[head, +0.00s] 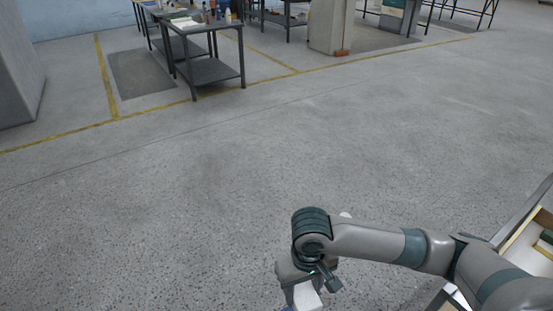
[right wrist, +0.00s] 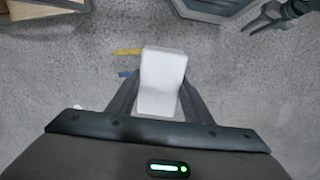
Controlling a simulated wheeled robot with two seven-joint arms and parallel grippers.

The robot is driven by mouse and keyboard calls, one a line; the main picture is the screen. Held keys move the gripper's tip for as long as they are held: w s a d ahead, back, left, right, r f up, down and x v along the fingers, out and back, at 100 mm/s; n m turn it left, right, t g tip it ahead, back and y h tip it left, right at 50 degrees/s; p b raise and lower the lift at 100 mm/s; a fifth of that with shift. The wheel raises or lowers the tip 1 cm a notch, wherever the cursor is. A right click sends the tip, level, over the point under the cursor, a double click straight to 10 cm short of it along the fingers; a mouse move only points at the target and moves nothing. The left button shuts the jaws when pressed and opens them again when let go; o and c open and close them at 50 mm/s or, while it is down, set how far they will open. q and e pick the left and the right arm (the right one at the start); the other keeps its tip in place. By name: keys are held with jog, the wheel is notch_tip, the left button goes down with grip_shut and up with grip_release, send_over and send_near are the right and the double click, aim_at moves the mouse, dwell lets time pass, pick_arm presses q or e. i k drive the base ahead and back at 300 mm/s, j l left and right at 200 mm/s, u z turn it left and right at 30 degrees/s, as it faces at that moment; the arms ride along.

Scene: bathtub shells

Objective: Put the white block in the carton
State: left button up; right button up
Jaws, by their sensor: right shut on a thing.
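My right gripper (head: 304,294) is at the bottom of the head view, pointing down over the grey floor. It is shut on the white block (head: 308,298), which is partly cut off by the frame edge there. In the right wrist view the white block (right wrist: 162,72) sits between the two dark fingers of the gripper (right wrist: 160,98) and sticks out beyond them. No carton can be clearly identified in either view. My left gripper is out of view.
A pale surface with a grey rim and a yellowish-edged container (head: 526,241) with something green shows at the right edge of the head view, partly behind my right arm. Dark workbenches (head: 205,70) stand far back. The floor between is clear.

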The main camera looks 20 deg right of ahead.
aim_at(535, 267)
jog(key=i+l+z, duration=0.1)
jog(key=i+z, duration=0.7)
jog(key=i+j+z, duration=0.2)
jog(key=i+z, duration=0.2)
jog(key=i, duration=0.15)
jog(key=i+l+z, duration=0.15)
jog(key=i+z, duration=0.7)
jog(key=i+j+z, duration=0.1)
jog(key=i+z, duration=0.55)
jog(key=z, duration=0.55)
